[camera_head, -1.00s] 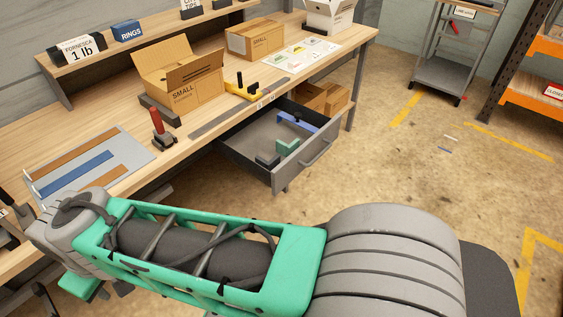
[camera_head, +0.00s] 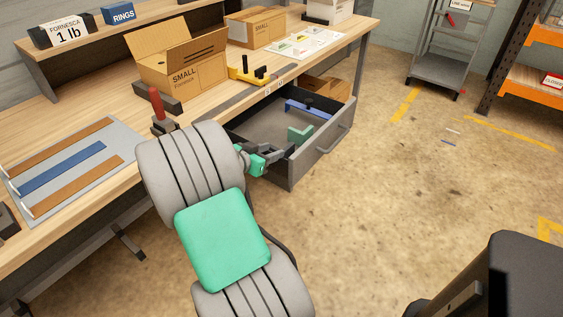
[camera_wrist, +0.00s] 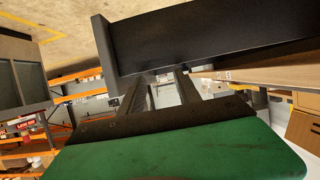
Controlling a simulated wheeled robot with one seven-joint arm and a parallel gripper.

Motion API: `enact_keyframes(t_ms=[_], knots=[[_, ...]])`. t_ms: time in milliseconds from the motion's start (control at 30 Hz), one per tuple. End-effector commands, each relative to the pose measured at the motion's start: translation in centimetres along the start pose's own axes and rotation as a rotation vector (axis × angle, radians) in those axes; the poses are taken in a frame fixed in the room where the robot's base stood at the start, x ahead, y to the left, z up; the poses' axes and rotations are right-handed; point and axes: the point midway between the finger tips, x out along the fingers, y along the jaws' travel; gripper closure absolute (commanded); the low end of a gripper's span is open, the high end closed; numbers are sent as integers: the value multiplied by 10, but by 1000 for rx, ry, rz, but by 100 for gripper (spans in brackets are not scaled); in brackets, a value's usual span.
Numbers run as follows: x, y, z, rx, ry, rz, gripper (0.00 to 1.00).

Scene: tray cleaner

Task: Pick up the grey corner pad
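The grey corner pad cannot be made out now; my gripper and wrist cover the near left part of the drawer. My gripper (camera_head: 274,154) is at the left side wall of the open grey drawer (camera_head: 320,155). In the wrist view, the two fingers of my gripper (camera_wrist: 163,80) stand apart with a gap between them and nothing visible in it. The dark drawer wall (camera_wrist: 215,38) fills the top of that view, just beyond the fingertips. Whether the fingertips touch it is unclear.
A green corner pad (camera_head: 300,135) and a blue piece (camera_head: 308,109) lie in the drawer. The workbench (camera_head: 120,200) holds cardboard boxes (camera_head: 182,67), a red-handled tool (camera_head: 158,108) and a mat with strips (camera_head: 70,165).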

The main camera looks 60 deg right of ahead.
Motion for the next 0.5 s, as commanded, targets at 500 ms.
enact_keyframes(t_ms=[500], knots=[[87,0,0,-2,-6,-1,60]])
